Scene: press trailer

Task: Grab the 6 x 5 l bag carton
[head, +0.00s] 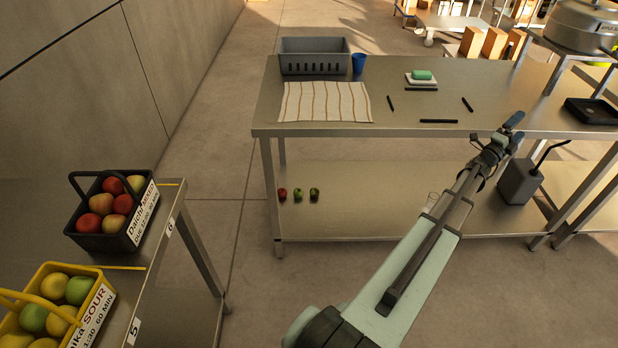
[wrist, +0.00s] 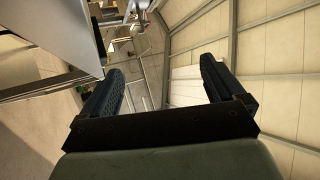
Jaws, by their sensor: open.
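I cannot make out a carton marked 6 x 5 l in either view. Several plain orange-brown boxes (head: 493,43) stand far back at the upper right of the head view; they are too small to read. My gripper (head: 515,129) is open and empty, at the end of my outstretched arm, over the right part of the steel table in the picture. In the wrist view my gripper (wrist: 160,68) shows its two dark fingers wide apart, with nothing between them. That view is tilted toward a panelled wall or ceiling.
The steel table (head: 300,112) holds a grey crate (head: 314,58), a blue cup (head: 359,63), a striped cloth (head: 325,102), a green sponge (head: 421,75) and a black tray (head: 592,111). Fruit baskets (head: 118,239) stand at left. Floor (head: 215,160) between is clear.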

